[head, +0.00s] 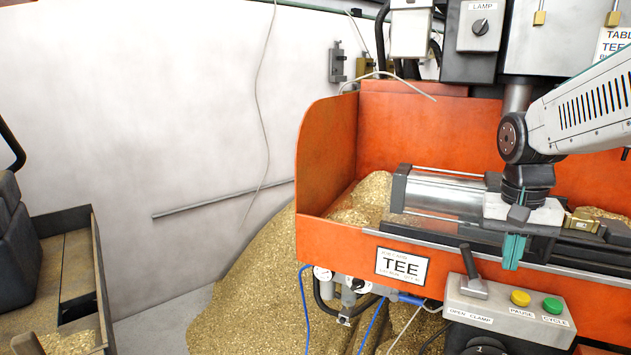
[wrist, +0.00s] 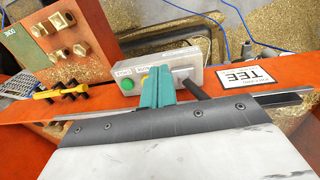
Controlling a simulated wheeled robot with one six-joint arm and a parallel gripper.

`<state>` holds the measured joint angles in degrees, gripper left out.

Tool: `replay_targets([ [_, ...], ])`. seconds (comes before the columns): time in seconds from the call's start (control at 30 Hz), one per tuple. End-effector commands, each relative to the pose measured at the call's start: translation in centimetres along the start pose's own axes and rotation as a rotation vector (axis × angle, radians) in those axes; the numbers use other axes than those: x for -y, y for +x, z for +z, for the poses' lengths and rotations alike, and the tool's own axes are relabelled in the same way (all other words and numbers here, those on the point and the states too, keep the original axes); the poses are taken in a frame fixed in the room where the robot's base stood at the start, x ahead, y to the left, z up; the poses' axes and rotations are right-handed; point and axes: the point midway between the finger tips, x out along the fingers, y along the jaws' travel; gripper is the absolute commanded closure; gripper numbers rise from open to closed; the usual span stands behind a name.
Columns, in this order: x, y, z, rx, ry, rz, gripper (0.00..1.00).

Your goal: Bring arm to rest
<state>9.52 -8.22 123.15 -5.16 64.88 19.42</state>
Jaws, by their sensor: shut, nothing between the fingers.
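My gripper (head: 514,252) has teal fingers pointing down, pressed together with nothing between them. In the head view it hangs in front of the orange machine's front edge, just above and right of the clamp lever (head: 473,272). In the wrist view my gripper (wrist: 158,88) shows as closed teal fingers over the grey control box (wrist: 200,68). My arm reaches in from the right of the head view. Whether the fingers touch anything is unclear.
The control box (head: 453,302) carries a yellow button (head: 520,298) and a green button (head: 553,305). A silver cylinder (head: 445,194) lies in the orange machine tray (head: 325,170). Brass chips (head: 240,290) heap on the floor.

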Motion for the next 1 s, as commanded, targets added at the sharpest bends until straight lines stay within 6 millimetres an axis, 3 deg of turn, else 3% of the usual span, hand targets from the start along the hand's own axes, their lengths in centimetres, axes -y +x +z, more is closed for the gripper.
replay_targets([
  [0.03, -0.1, -0.2, 2.4, 0.006, -0.055, -0.007, 1.00],
  [0.3, -1.1, 0.1, 14.6, 0.011, -0.350, -0.056, 1.00],
  [0.43, -1.5, 0.7, 18.6, -0.019, -0.425, -0.080, 1.00],
  [0.6, -1.8, 0.6, 20.8, -0.074, -0.451, -0.098, 1.00],
  [1.0, -1.6, -0.1, 21.0, -0.103, -0.460, -0.105, 1.00],
])
